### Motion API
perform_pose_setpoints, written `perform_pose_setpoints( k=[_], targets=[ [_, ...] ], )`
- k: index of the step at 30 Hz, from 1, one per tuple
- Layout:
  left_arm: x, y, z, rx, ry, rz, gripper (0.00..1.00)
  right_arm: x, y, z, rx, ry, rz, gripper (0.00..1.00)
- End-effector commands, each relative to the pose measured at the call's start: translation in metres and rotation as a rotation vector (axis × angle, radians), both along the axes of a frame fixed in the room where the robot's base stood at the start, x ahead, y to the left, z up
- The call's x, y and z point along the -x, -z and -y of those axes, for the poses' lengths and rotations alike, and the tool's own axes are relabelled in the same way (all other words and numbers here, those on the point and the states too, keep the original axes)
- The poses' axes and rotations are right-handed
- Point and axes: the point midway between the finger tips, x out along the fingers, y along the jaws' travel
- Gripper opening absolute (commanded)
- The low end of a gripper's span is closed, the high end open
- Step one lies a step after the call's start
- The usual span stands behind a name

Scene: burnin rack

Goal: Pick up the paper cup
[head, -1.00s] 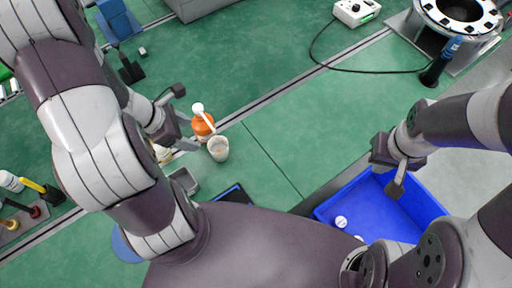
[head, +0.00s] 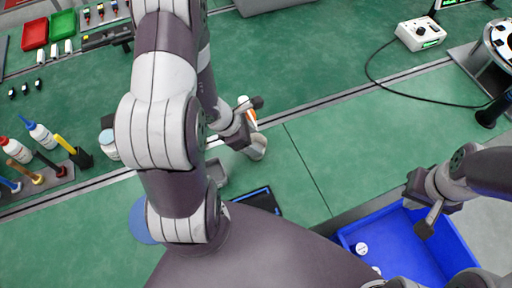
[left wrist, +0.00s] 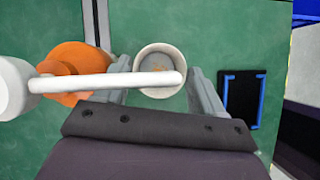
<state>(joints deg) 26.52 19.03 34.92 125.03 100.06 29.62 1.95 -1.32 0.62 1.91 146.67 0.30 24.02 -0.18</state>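The paper cup (head: 258,149) is a small pale cup standing upright on the green bench, partly behind my left gripper (head: 247,124) in the head view. In the left wrist view the cup (left wrist: 160,61) shows from above, with its round mouth between the two spread fingers of my left gripper (left wrist: 162,88). I cannot tell whether a finger touches it. An orange bottle (left wrist: 72,62) stands left of the cup, and its long white spout (left wrist: 105,82) crosses over the left finger and the cup's mouth. My right gripper (head: 422,207) is open and empty above the blue bin.
A blue bin (head: 440,262) holds small white round items at the front right. A dark tray with blue lines (left wrist: 242,98) lies right of the cup.

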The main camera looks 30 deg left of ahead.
Motion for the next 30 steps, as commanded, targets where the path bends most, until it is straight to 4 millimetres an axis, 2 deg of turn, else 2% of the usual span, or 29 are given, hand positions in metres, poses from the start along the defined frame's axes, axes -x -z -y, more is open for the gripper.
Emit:
perform_pose_setpoints(
  k=[1,4,5,14,21,30],
  targets=[
    [0.000,0.000,0.000,0.000,0.000,0.000,0.53,0.000,0.000,0.000,0.000,0.000,0.000,0.00],
    [0.000,0.000,0.000,0.000,0.000,0.000,0.21,0.000,0.000,0.000,0.000,0.000,0.000,0.00],
    [0.000,0.000,0.000,0.000,0.000,0.000,0.18,0.000,0.000,0.000,0.000,0.000,0.000,0.00],
    [0.000,-0.002,0.000,0.000,0.000,0.000,0.18,0.000,0.000,0.000,0.000,0.000,0.000,0.00],
    [0.000,-0.013,0.001,0.000,0.000,0.002,0.18,0.000,0.001,0.000,0.000,0.000,0.000,0.00],
    [0.026,-0.009,0.032,0.000,0.003,0.002,0.18,0.000,0.023,0.000,0.000,0.000,0.000,0.00]
  ],
)
